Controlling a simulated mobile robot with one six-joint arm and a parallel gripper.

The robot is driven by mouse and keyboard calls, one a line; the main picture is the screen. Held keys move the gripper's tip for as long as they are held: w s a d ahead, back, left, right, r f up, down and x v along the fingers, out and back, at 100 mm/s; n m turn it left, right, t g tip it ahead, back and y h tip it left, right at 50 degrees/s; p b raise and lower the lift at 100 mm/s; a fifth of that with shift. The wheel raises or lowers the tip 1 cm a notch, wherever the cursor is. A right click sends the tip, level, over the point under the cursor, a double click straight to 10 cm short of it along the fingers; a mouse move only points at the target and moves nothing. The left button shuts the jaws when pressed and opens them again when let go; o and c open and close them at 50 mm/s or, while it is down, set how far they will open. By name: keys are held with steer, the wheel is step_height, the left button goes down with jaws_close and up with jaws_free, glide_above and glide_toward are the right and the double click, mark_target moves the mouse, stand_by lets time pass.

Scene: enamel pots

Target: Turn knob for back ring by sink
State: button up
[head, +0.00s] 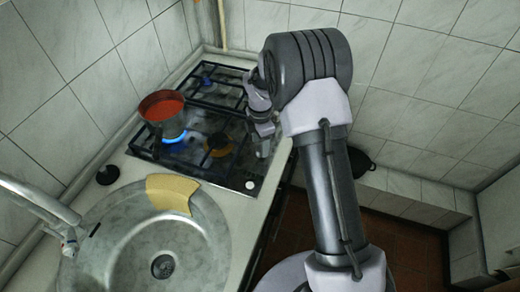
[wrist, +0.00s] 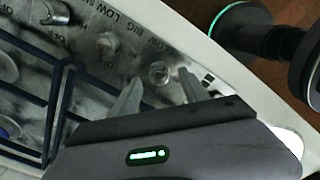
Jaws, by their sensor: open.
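The steel hob (head: 225,178) lies between the sink (head: 213,240) and the far wall. My gripper (head: 265,150) is low over the hob's right edge, where the controls are. In the wrist view my gripper (wrist: 159,76) is open, its fingertips on either side of a round, pale knob (wrist: 159,72). Contact cannot be told. Another knob (wrist: 107,46) sits up and left, and a third (wrist: 56,12) farther along. Printed markings run beside them.
Dark pan grates (head: 222,92) cover the burners. A yellow cloth (head: 171,192) lies over the sink's rim, with a tap (head: 42,210) at left. A dark round pan (head: 360,162) is right of my arm. Tiled walls close in the back and left.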

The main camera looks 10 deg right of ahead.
step_height(320, 180, down, 2)
steer(key=shift+w, duration=0.1)
jaws_close()
